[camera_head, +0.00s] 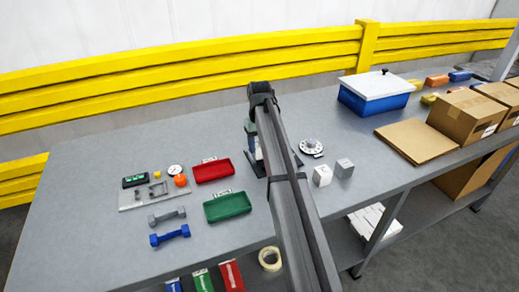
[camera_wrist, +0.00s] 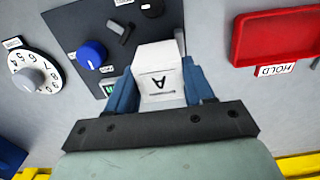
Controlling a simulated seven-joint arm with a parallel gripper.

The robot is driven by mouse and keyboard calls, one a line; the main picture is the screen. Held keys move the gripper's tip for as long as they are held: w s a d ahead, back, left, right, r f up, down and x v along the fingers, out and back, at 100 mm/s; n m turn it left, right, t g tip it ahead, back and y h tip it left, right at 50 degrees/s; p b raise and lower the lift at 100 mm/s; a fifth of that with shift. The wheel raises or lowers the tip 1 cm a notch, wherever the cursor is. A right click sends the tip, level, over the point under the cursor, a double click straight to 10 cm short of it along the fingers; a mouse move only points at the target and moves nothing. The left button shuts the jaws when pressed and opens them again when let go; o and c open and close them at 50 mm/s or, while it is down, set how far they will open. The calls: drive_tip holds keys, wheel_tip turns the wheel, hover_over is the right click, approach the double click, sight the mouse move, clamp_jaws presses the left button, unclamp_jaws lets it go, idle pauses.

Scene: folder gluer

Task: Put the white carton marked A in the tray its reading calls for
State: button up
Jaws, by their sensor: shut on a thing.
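The white carton marked A (camera_wrist: 156,55) is between the blue jaws of my gripper (camera_wrist: 160,88), which is shut on it. The letter appears upside down in the wrist view. The carton is over or on a dark panel (camera_wrist: 75,28); I cannot tell whether it touches. My arm mostly hides the gripper in the head view.
A lidded blue box (camera_head: 375,97) is farther back.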

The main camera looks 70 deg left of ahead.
sight(257, 143)
drive_tip(key=r, duration=0.7)
drive_tip(key=shift+s+a+r, duration=0.1)
drive_tip(key=shift+s+r, duration=0.15)
drive_tip(key=shift+s, duration=0.1)
drive_tip(key=s+d+f+n, duration=0.1)
drive_tip(key=s+d, duration=0.3)
drive_tip(key=s, duration=0.3)
drive_tip(key=s+d+f+n, duration=0.1)
drive_tip(key=s+d, duration=0.2)
drive_tip(key=s, duration=0.4)
drive_tip(key=s+d+f+m, duration=0.1)
drive_tip(key=s+d+m, duration=0.1)
drive_tip(key=d, duration=0.8)
drive_tip(key=shift+s+f, duration=0.3)
drive_tip(key=shift+f, duration=0.1)
drive_tip(key=shift+f, duration=0.1)
drive_tip(key=shift+f, duration=2.8)
